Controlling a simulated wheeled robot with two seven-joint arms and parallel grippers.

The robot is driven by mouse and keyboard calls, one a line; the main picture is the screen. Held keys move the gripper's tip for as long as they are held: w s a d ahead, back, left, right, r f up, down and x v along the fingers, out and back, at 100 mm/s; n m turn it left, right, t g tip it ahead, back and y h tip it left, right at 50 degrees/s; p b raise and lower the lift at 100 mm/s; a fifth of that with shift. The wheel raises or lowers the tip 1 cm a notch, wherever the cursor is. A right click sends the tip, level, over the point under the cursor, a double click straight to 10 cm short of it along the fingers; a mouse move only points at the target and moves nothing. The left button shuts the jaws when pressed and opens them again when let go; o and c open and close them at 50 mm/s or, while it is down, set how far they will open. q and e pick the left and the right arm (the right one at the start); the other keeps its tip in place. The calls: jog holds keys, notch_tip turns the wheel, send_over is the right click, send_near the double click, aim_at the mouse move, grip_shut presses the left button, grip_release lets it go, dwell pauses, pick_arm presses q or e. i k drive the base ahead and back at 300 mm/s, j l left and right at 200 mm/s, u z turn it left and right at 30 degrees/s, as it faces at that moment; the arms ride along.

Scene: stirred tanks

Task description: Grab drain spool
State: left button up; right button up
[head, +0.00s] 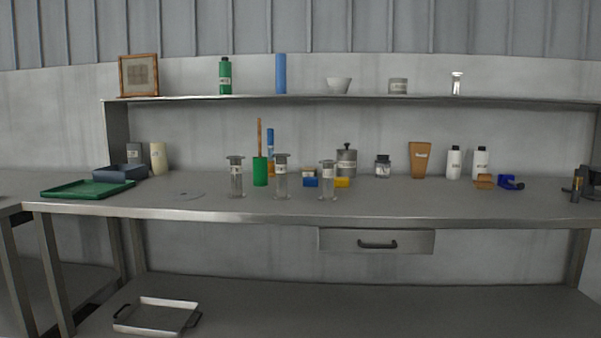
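No part is clearly marked as the drain spool. Three clear spool-shaped pieces with grey flanged tops stand upright on the bench: the left clear piece (236,180), the middle clear piece (281,180) and the right clear piece (328,182). I cannot tell whether one of them is the drain spool. A blue fitting (510,182) lies at the right of the bench. Neither of my grippers is in view.
The grey bench (400,205) has a clear front strip. A green tray (88,190) and dark blue bin (120,173) sit left; a dark object (577,186) stands far right. Bottles line the back. A shelf (370,98) runs above; a drawer (345,240) is below.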

aim_at(280, 159)
jog(key=j, duration=1.55)
